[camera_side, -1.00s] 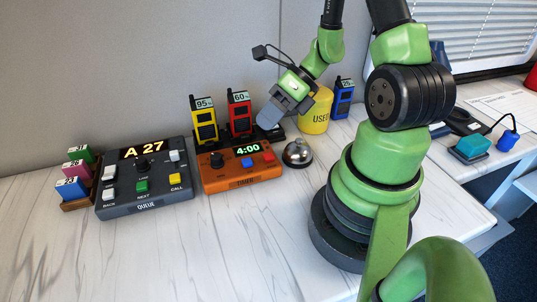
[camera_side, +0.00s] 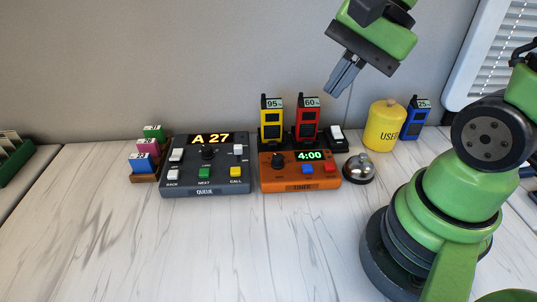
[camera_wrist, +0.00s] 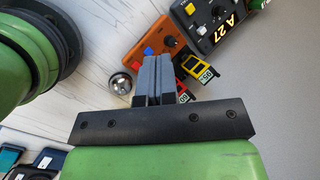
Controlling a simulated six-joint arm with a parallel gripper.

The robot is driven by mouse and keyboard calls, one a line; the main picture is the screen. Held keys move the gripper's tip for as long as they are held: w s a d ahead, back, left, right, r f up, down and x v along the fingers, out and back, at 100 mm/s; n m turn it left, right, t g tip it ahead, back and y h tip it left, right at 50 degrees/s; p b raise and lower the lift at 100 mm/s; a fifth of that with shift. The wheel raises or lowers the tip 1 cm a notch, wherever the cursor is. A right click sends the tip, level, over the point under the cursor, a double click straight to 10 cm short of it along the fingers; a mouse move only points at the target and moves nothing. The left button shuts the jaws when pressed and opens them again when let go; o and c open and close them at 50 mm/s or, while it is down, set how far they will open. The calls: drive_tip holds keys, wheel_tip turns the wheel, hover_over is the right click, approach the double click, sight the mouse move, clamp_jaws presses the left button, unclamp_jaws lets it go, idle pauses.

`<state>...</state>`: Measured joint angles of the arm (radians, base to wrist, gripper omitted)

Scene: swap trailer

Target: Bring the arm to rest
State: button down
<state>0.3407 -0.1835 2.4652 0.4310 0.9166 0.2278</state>
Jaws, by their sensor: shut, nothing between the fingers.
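My gripper (camera_side: 342,80) is raised above the back of the table, at the upper right of the side view. Its two grey fingers are together with nothing between them. In the wrist view the shut fingers (camera_wrist: 153,75) point towards the orange timer box (camera_wrist: 150,38) below. My gripper is apart from everything on the table.
A grey queue box (camera_side: 205,180) reading A 27 stands left of the orange timer. Behind are a yellow radio (camera_side: 271,120) and a red radio (camera_side: 308,120). A bell (camera_side: 359,168), a yellow canister (camera_side: 384,128) and a blue radio (camera_side: 415,118) stand right. The front table is clear.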

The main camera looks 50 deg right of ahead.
drive_tip(key=s+a+r+n+t+h, duration=0.1)
drive_tip(key=s+r+n+t+h, duration=0.1)
drive_tip(key=r+n, duration=0.4)
drive_tip(key=s+n+t, duration=0.1)
drive_tip(key=s+n, duration=0.1)
drive_tip(key=n, duration=0.2)
drive_tip(key=shift+s+a+r+n+t, duration=0.15)
drive_tip(key=shift+s+a+n+t, duration=0.15)
drive_tip(key=shift+s, duration=0.05)
idle(0.9)
